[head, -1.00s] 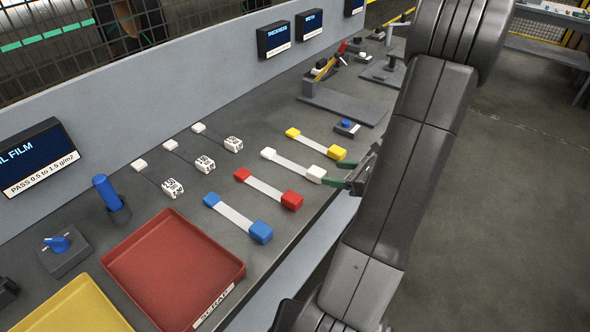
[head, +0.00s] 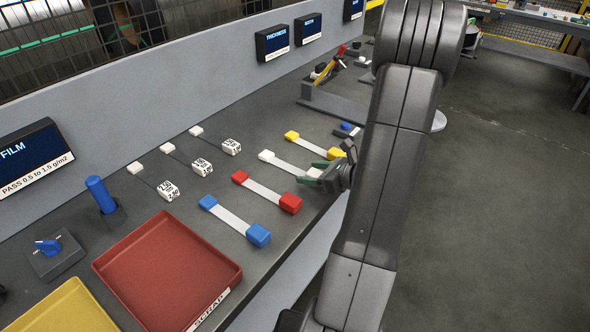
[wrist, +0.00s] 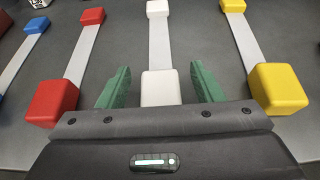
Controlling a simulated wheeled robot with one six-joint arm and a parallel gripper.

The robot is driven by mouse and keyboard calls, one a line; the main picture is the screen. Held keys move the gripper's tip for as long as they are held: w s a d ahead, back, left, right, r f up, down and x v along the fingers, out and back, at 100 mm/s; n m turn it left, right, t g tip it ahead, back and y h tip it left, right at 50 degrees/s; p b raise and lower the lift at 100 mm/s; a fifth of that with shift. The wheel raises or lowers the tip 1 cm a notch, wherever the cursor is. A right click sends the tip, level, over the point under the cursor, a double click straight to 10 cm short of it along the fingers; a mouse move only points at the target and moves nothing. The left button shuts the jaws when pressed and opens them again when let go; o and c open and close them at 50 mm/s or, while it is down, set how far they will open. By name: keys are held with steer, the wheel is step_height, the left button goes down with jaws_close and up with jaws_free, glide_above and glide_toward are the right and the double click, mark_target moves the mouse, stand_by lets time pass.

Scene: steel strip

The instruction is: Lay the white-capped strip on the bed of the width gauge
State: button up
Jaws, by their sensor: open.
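The white-capped strip (head: 291,163) lies on the grey bench between the red-capped strip (head: 262,190) and the yellow-capped strip (head: 312,144). In the wrist view its near white cap (wrist: 160,88) sits between the two green fingers of my gripper (wrist: 161,84), with a gap on each side. My gripper is open, and in the head view (head: 322,175) it is at the strip's near end by the bench edge. A gauge with a yellow arm and red handle (head: 331,65) stands farther along the bench; I cannot tell whether it is the width gauge. My arm hides part of that area.
A blue-capped strip (head: 236,221) lies left of the red-capped one. The red scrap tray (head: 168,272) and a yellow tray (head: 62,312) are at the near left. Several white printed tags lie behind the strips. The yellow cap (wrist: 277,89) is close to the right finger.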

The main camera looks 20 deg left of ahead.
steer(key=c, duration=1.1)
steer(key=shift+r+p, duration=2)
steer(key=shift+r, duration=0.55)
steer(key=shift+c, duration=0.2)
